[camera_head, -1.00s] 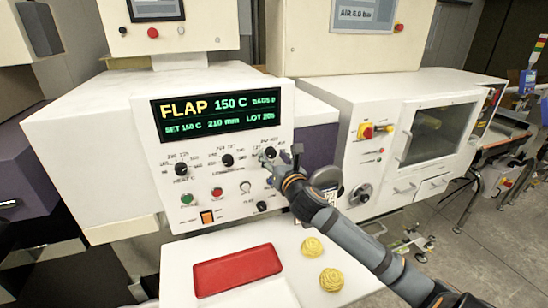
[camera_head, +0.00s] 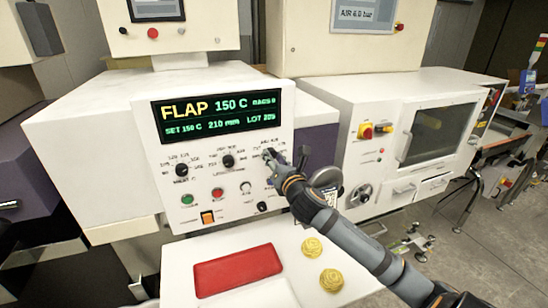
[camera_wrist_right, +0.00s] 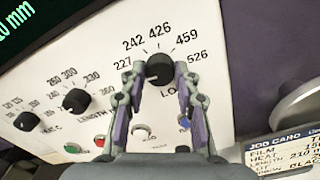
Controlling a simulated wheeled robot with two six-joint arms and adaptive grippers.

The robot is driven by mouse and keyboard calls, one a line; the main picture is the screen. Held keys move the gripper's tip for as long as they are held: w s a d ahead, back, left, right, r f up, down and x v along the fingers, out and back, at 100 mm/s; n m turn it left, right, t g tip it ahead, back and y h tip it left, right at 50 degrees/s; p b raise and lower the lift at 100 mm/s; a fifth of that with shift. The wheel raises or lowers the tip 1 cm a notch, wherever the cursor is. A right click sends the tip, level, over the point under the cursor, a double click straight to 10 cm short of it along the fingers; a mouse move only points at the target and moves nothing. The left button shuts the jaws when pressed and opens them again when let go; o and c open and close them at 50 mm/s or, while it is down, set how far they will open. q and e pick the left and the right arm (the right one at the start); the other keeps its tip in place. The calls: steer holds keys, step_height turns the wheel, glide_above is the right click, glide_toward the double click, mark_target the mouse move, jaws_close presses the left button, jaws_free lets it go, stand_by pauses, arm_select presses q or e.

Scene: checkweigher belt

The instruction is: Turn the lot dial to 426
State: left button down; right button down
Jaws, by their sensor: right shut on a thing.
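The lot dial (camera_wrist_right: 158,68) is a black round knob on the white panel, ringed by the numbers 227, 242, 426, 459 and 526. Which number it points at is hard to tell. My right gripper (camera_head: 272,158) is at this dial at the panel's right side, partly covering it. In the right wrist view its two fingers (camera_wrist_right: 159,74) are shut on the dial from left and right. The display (camera_head: 216,115) shows a LOT number that looks like 225, but it is blurred. My left gripper is not in view.
Left of the lot dial are a length knob (camera_wrist_right: 75,101) and a heat knob (camera_wrist_right: 27,121), with several buttons below. A red tray (camera_head: 238,271) and two yellow coiled pieces (camera_head: 331,279) sit on the white shelf. A job card (camera_wrist_right: 284,158) is at the right.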

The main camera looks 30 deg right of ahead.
steer(key=shift+f+m+p, duration=0.1)
steer(key=shift+m+p, duration=0.7)
steer(key=shift+m, duration=9.7)
steer(key=c, duration=1)
jaws_free()
